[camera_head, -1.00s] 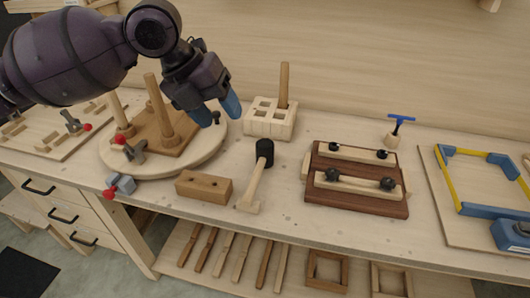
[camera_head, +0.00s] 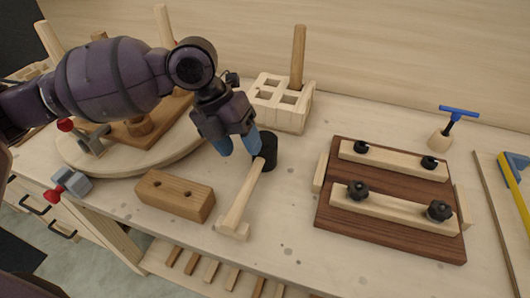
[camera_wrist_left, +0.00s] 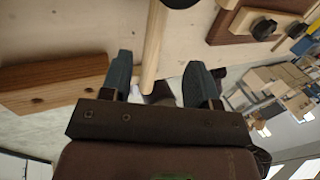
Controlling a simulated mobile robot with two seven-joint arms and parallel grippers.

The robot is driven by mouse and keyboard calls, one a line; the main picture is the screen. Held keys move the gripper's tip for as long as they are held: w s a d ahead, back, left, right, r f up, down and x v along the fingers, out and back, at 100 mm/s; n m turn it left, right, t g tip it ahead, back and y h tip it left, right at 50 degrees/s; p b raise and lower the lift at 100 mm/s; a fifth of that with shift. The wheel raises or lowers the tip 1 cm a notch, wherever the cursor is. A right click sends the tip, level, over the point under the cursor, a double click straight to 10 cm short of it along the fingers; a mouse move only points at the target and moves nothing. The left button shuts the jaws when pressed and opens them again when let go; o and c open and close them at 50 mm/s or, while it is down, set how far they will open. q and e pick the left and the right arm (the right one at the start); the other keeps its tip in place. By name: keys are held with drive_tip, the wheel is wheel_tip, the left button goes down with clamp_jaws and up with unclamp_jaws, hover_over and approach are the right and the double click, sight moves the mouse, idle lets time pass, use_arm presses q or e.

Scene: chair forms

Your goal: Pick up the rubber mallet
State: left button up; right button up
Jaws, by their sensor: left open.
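The rubber mallet lies on the bench with its black head (camera_head: 265,151) away from me and its pale wooden handle (camera_head: 245,195) running toward me. The handle's near end meets a small pale wooden piece (camera_head: 232,229). My left gripper (camera_head: 238,147) is open, its blue fingertips above the bench just left of the mallet head. In the left wrist view the handle (camera_wrist_left: 153,45) shows between the open fingers (camera_wrist_left: 158,70), with part of the black head (camera_wrist_left: 180,3) at the top edge. I cannot tell whether the fingers touch the mallet. My right gripper is not in view.
A wooden block with two holes (camera_head: 175,196) lies left of the handle. A dark board with clamped strips (camera_head: 390,247) is to the right. A slotted holder (camera_head: 280,103) stands behind, a round turntable (camera_head: 75,150) at left. Bare bench lies in front of the mallet.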

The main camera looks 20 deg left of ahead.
sight(251, 171)
use_arm(q)
drive_tip(key=shift+x, duration=1.25)
drive_tip(key=shift+f, duration=0.35)
drive_tip(key=b+x, duration=0.1)
drive_tip(key=x, duration=0.3)
drive_tip(key=shift+a+f, duration=0.15)
drive_tip(key=shift+f, duration=0.3)
drive_tip(key=c, duration=0.8)
clamp_jaws()
